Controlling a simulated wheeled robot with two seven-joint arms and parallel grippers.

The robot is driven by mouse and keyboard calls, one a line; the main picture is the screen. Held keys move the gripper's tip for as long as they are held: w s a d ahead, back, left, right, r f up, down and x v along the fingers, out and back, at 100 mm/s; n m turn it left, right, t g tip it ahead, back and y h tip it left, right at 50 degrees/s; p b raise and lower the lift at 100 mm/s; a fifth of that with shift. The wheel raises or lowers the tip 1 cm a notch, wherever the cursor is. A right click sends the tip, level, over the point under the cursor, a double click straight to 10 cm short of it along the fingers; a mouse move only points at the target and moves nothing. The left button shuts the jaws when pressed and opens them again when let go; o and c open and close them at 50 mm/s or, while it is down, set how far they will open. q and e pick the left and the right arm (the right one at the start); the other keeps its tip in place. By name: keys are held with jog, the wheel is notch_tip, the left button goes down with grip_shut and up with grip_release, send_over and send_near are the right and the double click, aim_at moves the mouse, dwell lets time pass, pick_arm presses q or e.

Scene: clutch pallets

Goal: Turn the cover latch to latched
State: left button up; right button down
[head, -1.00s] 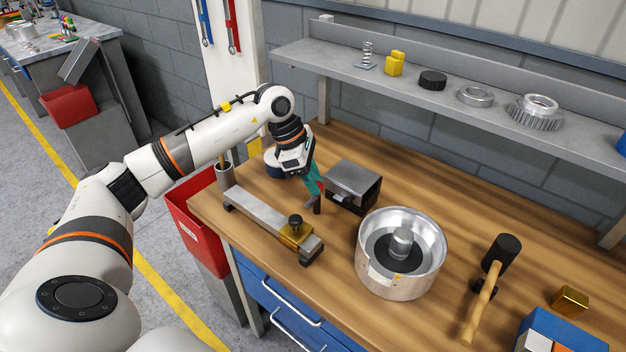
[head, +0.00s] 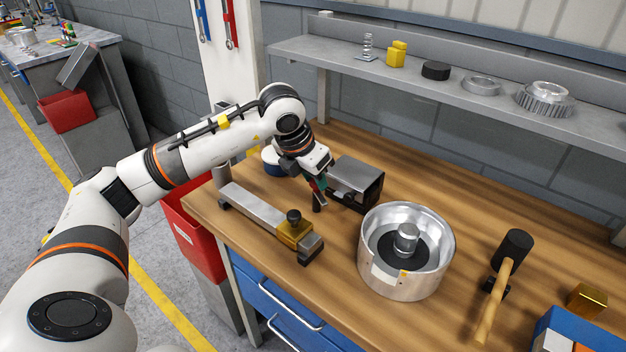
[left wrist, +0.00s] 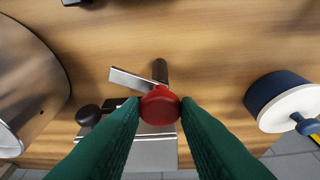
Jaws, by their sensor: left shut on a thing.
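A grey metal box (head: 358,180) stands on the bench behind and to the right of my left gripper (head: 320,188). In the left wrist view, its green fingers (left wrist: 160,112) close from both sides on a round red knob (left wrist: 160,103). A short black post (left wrist: 160,71) and a flat metal strip (left wrist: 132,80) show just beyond the knob. Part of the box (left wrist: 150,150) lies beneath the fingers, with a black knob (left wrist: 88,115) by its side. The fingers hide how the red knob joins the box. My right gripper is not in view.
A metal rail (head: 255,210) with a brass block (head: 293,235) lies in front. An open metal drum (head: 435,265) stands to the right, and a mallet (head: 500,280) beyond it. A blue tin with white lid (left wrist: 292,102) is close by. A shelf (head: 450,88) runs behind.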

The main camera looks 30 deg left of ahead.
pick_arm(q)
jog(key=n, duration=0.2)
jog(key=n+y+b, duration=0.1)
jog(key=n+y, duration=0.1)
jog(key=n, duration=0.1)
jog(key=shift+w+d+n+b, duration=0.1)
jog(key=shift+d+n+b, duration=0.2)
jog(key=shift+b, duration=0.1)
jog(key=n+y, duration=0.1)
jog(key=n, duration=0.1)
jog(key=n+g, duration=0.1)
jog(key=n, duration=0.1)
jog(key=shift+n+y+b, duration=0.4)
jog(key=shift+r, duration=0.1)
jog(key=o, duration=0.7)
jog(key=p+v, duration=0.3)
jog(key=v, duration=0.9)
jog(key=shift+w, duration=0.2)
jog(key=shift+d, duration=0.1)
